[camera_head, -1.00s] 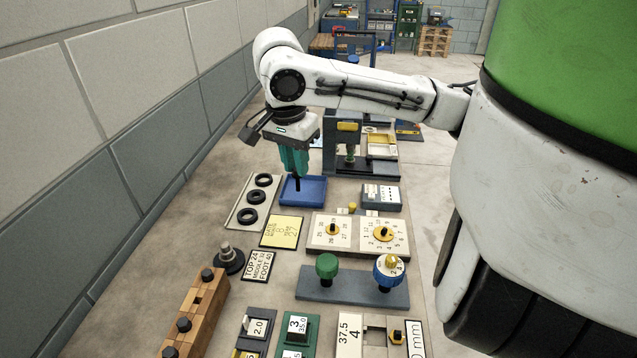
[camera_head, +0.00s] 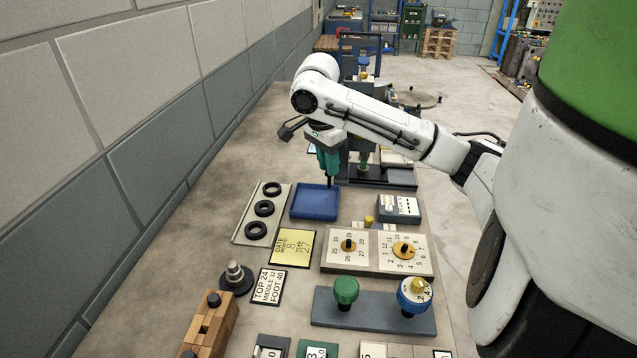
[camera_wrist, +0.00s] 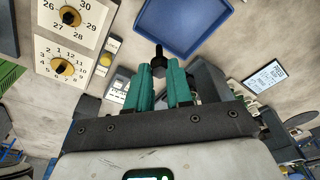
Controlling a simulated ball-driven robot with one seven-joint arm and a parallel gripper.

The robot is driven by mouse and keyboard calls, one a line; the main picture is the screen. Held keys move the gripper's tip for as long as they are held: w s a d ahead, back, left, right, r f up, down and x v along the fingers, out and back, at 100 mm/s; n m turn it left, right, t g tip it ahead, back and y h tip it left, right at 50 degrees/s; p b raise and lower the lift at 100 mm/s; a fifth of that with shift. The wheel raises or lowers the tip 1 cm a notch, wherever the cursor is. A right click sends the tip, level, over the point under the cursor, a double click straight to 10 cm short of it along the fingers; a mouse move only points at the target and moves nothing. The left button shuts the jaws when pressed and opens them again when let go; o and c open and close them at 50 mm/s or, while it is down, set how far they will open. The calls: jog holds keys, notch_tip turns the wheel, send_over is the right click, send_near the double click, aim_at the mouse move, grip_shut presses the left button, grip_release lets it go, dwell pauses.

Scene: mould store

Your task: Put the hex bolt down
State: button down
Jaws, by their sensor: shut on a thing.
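My gripper (camera_head: 328,170) has teal fingers and is shut on a dark hex bolt (camera_wrist: 158,58). In the wrist view the bolt sticks out past the fingertips (camera_wrist: 161,75), its shank pointing toward the blue tray. In the head view the bolt (camera_head: 330,183) hangs upright below the fingers, at the back right edge of the blue tray (camera_head: 315,214). The tray looks empty. It also shows in the wrist view (camera_wrist: 184,50), beyond the bolt. I cannot tell the bolt's height above the tray or bench.
A pale strip with black rings (camera_head: 241,236) lies left of the tray. A grey box (camera_head: 399,209) and a dial panel (camera_head: 376,253) stand to the right. A yellow date card (camera_head: 293,247) lies in front. A dark press base (camera_head: 376,177) is behind right.

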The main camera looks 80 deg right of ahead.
jog(key=shift+w+d+f+p, duration=0.1)
jog(key=shift+w+d+f, duration=0.3)
jog(key=shift+f, duration=0.85)
jog(key=shift+w+d+f+p, duration=0.15)
jog(key=shift+w+d+f, duration=0.3)
jog(key=shift+f, duration=0.75)
jog(key=shift+w+d+f+p, duration=0.15)
jog(key=shift+w+f, duration=0.4)
jog(key=shift+f, duration=0.7)
jog(key=c, duration=1)
grip_release()
jog(key=shift+f, duration=0.1)
jog(key=r, duration=0.4)
jog(key=a+r, duration=0.1)
jog(key=r, duration=0.3)
jog(key=w+r, duration=0.1)
jog(key=r, duration=0.3)
jog(key=shift+w+a+r, duration=0.1)
jog(key=shift+a, duration=0.05)
